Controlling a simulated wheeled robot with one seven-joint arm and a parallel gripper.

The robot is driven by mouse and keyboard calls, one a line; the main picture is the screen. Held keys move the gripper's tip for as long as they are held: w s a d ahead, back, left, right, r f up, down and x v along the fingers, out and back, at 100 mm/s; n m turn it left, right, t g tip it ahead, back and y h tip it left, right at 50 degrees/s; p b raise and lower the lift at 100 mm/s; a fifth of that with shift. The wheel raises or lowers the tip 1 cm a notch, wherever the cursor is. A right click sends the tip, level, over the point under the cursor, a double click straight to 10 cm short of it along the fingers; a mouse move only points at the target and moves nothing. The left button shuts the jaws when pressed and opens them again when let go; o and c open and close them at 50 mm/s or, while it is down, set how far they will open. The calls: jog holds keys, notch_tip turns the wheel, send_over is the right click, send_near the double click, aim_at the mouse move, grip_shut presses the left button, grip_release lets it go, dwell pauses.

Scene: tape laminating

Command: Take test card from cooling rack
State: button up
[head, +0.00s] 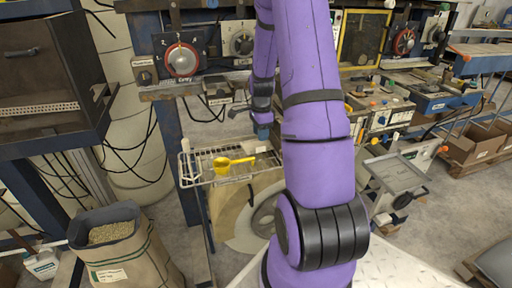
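A wire cooling rack (196,180) stands out from the front of the machine, left of my purple arm. A yellow scoop (232,163) lies on it. I cannot pick out a test card for sure; the right end of the rack is partly hidden by my arm. My gripper (262,130) seems to point down above the right part of the rack, at the end of the purple arm. It is small and dark here, so its fingers and anything between them cannot be made out.
A machine with dials (182,60) runs along the back. A dark cabinet (40,60) stands at the left, above an open sack of pellets (125,255). A grey platform cart (393,172) and cardboard boxes (478,143) are at the right. Cables hang behind the rack.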

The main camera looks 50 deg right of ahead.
aim_at(257, 143)
jog(key=shift+s+f, duration=0.15)
jog(key=shift+f, duration=2.65)
jog(key=shift+c, duration=0.5)
grip_shut()
